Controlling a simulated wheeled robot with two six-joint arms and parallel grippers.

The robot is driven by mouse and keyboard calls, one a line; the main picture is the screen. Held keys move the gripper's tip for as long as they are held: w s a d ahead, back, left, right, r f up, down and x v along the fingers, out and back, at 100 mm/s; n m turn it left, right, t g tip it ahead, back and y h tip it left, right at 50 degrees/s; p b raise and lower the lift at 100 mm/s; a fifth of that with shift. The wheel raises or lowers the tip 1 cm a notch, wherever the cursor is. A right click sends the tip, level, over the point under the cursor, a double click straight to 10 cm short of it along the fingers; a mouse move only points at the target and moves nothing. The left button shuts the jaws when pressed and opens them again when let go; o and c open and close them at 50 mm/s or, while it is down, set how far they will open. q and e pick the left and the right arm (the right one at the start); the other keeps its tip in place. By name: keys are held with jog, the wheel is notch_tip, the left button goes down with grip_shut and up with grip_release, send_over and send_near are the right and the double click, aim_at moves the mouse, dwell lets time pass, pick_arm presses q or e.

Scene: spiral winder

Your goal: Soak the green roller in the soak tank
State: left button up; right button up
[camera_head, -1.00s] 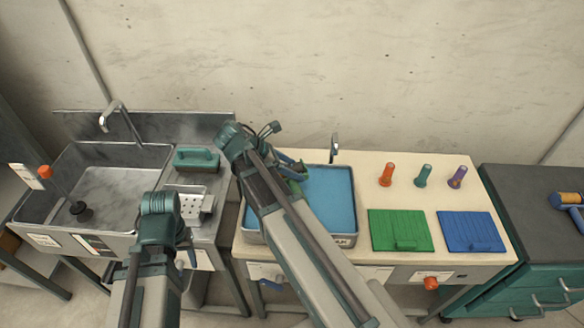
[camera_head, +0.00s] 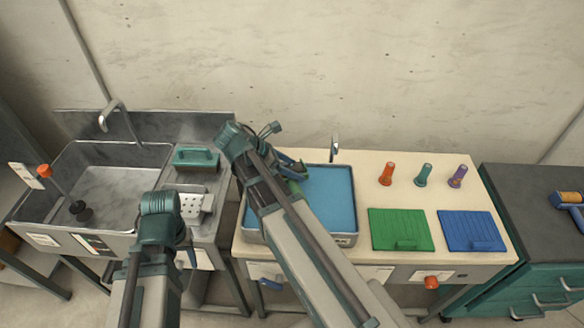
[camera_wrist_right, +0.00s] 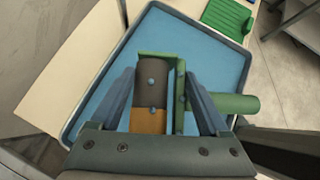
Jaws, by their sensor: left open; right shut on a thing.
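The soak tank (camera_head: 336,240) is a grey metal tray of blue liquid on the pale bench, seen in the middle of the head view. My right gripper (camera_head: 292,168) is over its back left part. In the right wrist view my right gripper (camera_wrist_right: 164,112) is shut on the green roller (camera_wrist_right: 180,95), which has a green frame and handle and a dark and tan cylinder. The roller is over the blue liquid; I cannot tell whether it touches it. My arm mostly hides it in the head view. My left gripper (camera_head: 190,252) is open and empty, in front of the drainboard.
Green (camera_head: 400,228) and blue (camera_head: 472,230) ridged plates lie right of the tank. Orange (camera_head: 387,174), teal (camera_head: 424,175) and purple (camera_head: 457,176) pegs stand behind them.

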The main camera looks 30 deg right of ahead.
notch_tip(320, 180, down, 11)
jog(key=b, duration=1.1)
jog(key=shift+f, duration=0.2)
jog(key=shift+r, duration=0.1)
dwell(5.1)
notch_tip(320, 180, up, 12)
jog(key=p, duration=1.2)
jog(key=shift+f, duration=0.2)
